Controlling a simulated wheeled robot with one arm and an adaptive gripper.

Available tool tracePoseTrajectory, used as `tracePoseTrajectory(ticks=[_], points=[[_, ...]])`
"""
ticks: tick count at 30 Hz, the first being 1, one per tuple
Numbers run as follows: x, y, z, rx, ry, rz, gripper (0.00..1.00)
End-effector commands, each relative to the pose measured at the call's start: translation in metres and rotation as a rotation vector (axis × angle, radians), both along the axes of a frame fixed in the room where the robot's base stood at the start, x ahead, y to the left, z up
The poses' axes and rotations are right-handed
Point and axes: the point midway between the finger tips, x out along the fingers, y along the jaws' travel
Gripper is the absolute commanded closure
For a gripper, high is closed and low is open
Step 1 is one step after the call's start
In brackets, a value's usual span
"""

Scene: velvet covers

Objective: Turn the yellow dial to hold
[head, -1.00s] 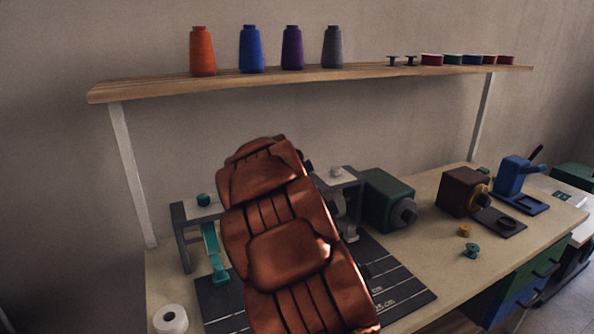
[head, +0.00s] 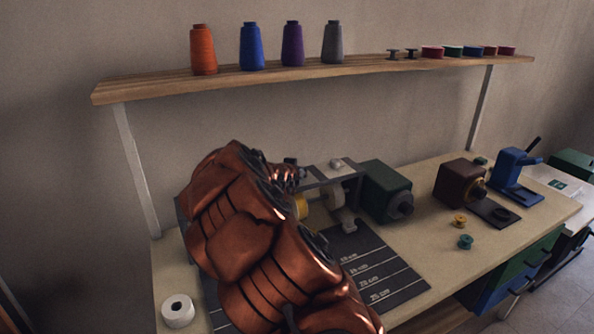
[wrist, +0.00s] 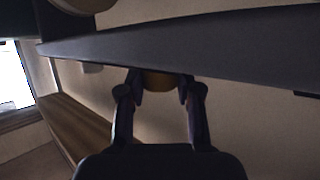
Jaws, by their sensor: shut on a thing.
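The yellow dial (head: 300,206) shows at the right edge of my copper-coloured arm in the head view, on the dark frame over the mat. My arm hides much of it there. In the wrist view my gripper (wrist: 161,84) has its two fingers on either side of a dull yellow round part (wrist: 165,81), which looks like the dial, just below a dark bar (wrist: 190,48). The fingers are shut on it. No marking for hold can be read, so the dial's setting cannot be told.
A dark ruled mat (head: 385,262) lies under the frame. A green motor box (head: 383,188) stands to its right, then a brown machine (head: 459,183) and a blue press (head: 512,170). Small yellow (head: 460,221) and teal (head: 465,242) spools lie in front. A paper roll (head: 178,310) stands front left.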

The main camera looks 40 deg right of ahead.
Motion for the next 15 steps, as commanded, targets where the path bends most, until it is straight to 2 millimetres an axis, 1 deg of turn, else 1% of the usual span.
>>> tracePoseTrajectory(ticks=[8,9,15], points=[[-0.0001,-0.001,0.0024,-0.003,-0.004,-0.001,1.0],[-0.0001,-0.0009,0.0022,-0.003,-0.004,-0.001,0.62],[0.0003,0.0,0.0012,-0.002,-0.002,0.001,0.41]])
